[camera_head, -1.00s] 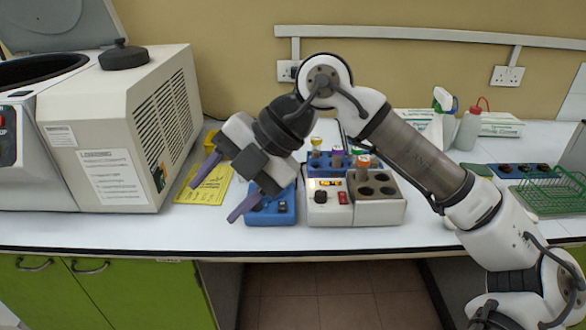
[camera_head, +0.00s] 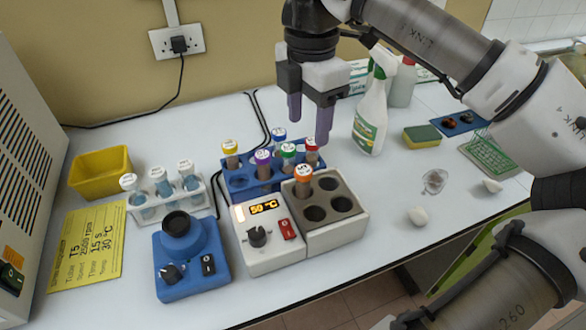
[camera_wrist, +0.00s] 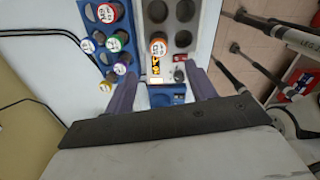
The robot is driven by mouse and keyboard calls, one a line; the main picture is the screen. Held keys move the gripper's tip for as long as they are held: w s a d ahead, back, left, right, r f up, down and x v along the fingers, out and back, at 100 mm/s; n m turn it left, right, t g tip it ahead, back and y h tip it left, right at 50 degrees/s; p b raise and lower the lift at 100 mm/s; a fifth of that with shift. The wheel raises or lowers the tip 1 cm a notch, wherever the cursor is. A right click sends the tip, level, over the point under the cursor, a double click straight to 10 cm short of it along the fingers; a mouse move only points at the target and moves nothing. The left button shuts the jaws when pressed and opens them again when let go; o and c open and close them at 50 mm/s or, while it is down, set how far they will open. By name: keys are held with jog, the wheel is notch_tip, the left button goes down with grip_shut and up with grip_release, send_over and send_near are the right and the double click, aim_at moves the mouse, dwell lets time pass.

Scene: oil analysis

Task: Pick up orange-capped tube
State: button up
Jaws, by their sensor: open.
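The orange-capped tube (camera_head: 303,181) stands upright in the back left hole of the heater's grey-brown block (camera_head: 345,222). In the wrist view its orange cap (camera_wrist: 158,47) shows from above, ahead of the fingers and between their lines. My gripper (camera_head: 310,125) points down with its purple fingers apart and empty. It is above the blue rack and the heater, not touching the tube. In the wrist view my gripper (camera_wrist: 162,95) is open, with a finger on each side. The tube's lower part is hidden inside the block.
Close behind the tube, a blue rack (camera_head: 240,190) holds tubes with yellow, purple, green, blue and red caps. The heater's control box (camera_head: 268,250) reads 50 °C. A blue mixer (camera_head: 190,262), a white rack (camera_head: 148,210) and a spray bottle (camera_head: 371,115) stand around. The block's other holes look empty.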

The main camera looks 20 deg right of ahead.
aim_at(304, 169)
notch_tip(304, 169, down, 8)
jog(key=shift+s+r+p, duration=0.1)
jog(key=shift+r+p, duration=0.1)
jog(key=shift+p, duration=0.55)
jog(key=shift+w+a+f+p, duration=0.15)
jog(key=shift+f+p, duration=0.5)
jog(key=shift+f, duration=0.9)
jog(key=shift+w+f+p, duration=0.1)
jog(key=shift+f+p, duration=0.5)
jog(key=shift+f, duration=0.9)
jog(key=c, duration=1.2)
jog(key=shift+o, duration=0.2)
jog(key=shift+r, duration=0.15)
